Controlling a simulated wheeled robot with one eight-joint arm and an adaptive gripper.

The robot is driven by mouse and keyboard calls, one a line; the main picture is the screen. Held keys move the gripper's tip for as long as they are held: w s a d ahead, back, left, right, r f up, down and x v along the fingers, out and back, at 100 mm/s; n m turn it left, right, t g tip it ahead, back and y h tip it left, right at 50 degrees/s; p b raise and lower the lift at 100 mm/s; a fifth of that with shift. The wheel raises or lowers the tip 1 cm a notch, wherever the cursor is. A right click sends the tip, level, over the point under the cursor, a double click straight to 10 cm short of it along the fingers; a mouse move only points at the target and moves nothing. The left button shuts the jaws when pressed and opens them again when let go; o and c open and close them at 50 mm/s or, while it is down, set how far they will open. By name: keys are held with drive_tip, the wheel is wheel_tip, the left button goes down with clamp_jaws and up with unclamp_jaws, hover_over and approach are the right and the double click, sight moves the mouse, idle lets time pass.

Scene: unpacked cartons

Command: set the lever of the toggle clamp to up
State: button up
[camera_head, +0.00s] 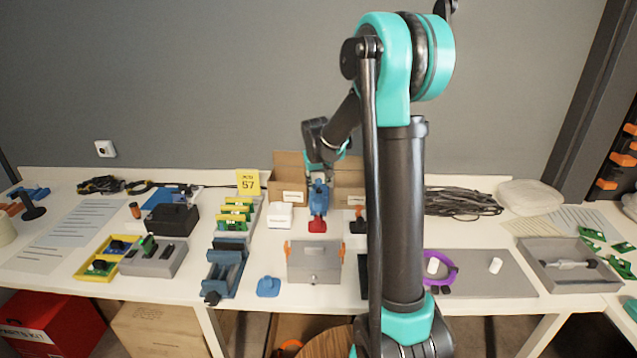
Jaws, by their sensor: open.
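What looks like the toggle clamp is a small blue device (318,201) with a red part (317,226) at its front, near the middle of the table. The red part sits low and toward the front edge; whether it is the lever is too small to tell. My gripper (318,177) is at the end of the arm, just above and behind the blue device in the picture. It is open, but its fingertips are small and hard to separate from the blue device. I cannot tell whether they touch it.
Open cartons (290,165) stand behind. A grey box with orange latches (314,268) stands in front, a white box (280,215) and a blue vise (224,272) to the left. A grey mat (500,275) and a grey tray (570,281) lie right. My arm hides part of the table.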

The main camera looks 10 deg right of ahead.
drive_tip(key=shift+c, duration=0.6)
clamp_jaws()
drive_tip(key=shift+w, duration=0.15)
drive_tip(key=g, duration=0.1)
drive_tip(key=w+g, duration=0.2)
drive_tip(key=g, duration=0.1)
drive_tip(key=shift+w+d+r+y, duration=0.25)
drive_tip(key=shift+r+y, duration=0.05)
drive_tip(key=shift+y, duration=0.1)
drive_tip(key=g, duration=0.1)
drive_tip(key=w+g, duration=0.1)
drive_tip(key=g, duration=0.1)
drive_tip(key=shift+w+d+f+y, duration=0.1)
drive_tip(key=shift+w+d+y, duration=0.05)
drive_tip(key=shift+w+y, duration=0.15)
drive_tip(key=shift+w+d+f+g, duration=0.15)
drive_tip(key=shift+w+g, duration=0.15)
drive_tip(key=shift+g, duration=0.35)
drive_tip(key=shift+w+a+f+g, duration=0.1)
drive_tip(key=shift+w+g, duration=0.2)
drive_tip(key=shift+g, duration=0.35)
